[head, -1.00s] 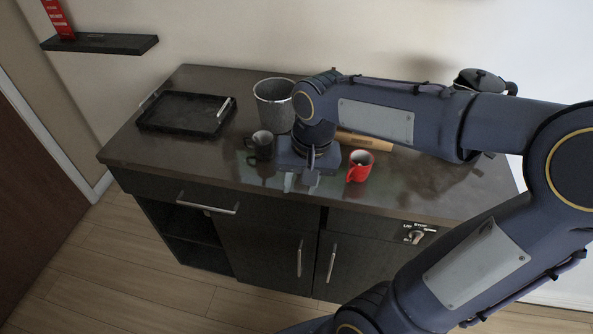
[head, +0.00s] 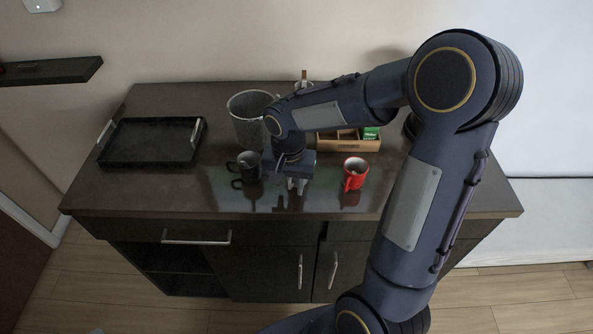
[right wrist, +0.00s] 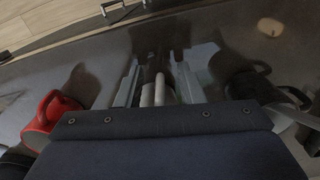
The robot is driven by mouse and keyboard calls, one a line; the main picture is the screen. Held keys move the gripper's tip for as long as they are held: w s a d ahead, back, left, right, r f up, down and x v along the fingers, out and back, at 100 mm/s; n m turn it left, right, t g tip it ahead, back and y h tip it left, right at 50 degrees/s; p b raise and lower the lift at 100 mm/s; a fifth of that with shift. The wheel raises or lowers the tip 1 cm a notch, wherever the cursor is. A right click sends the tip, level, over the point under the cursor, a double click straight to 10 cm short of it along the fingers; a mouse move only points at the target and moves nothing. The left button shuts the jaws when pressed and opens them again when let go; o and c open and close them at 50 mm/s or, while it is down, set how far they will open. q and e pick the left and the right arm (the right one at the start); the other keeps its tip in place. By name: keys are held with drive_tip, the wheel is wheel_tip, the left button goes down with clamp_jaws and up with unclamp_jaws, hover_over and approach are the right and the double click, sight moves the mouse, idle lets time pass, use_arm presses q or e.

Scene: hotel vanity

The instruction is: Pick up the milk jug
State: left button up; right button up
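My right gripper (head: 297,186) is low over the front middle of the counter, between the dark grey mug (head: 248,167) and the red mug (head: 354,173). In the right wrist view its fingers (right wrist: 157,85) stand apart, with a narrow pale upright thing (right wrist: 150,94) between them. A gap shows on either side of it. I cannot tell whether it is part of the milk jug; the gripper body hides most of that spot. No milk jug shows clearly in the head view. My left gripper is not in view.
The red mug (right wrist: 48,118) and dark mug (right wrist: 252,88) flank the gripper closely. A grey bin (head: 248,118) stands behind. A black tray (head: 150,160) lies at left, and a wooden organizer (head: 347,145) with a green packet (head: 371,133) sits behind the red mug.

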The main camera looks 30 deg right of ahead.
clamp_jaws()
drive_tip(key=shift+r, duration=0.15)
idle(0.4)
drive_tip(key=shift+r, duration=0.95)
drive_tip(key=s+d+r+b, duration=0.1)
drive_tip(key=s+r, duration=0.9)
drive_tip(key=s, duration=0.4)
drive_tip(key=shift+d+r+b, duration=0.15)
drive_tip(key=shift+r+b, duration=0.15)
drive_tip(key=shift+r, duration=0.1)
idle(0.9)
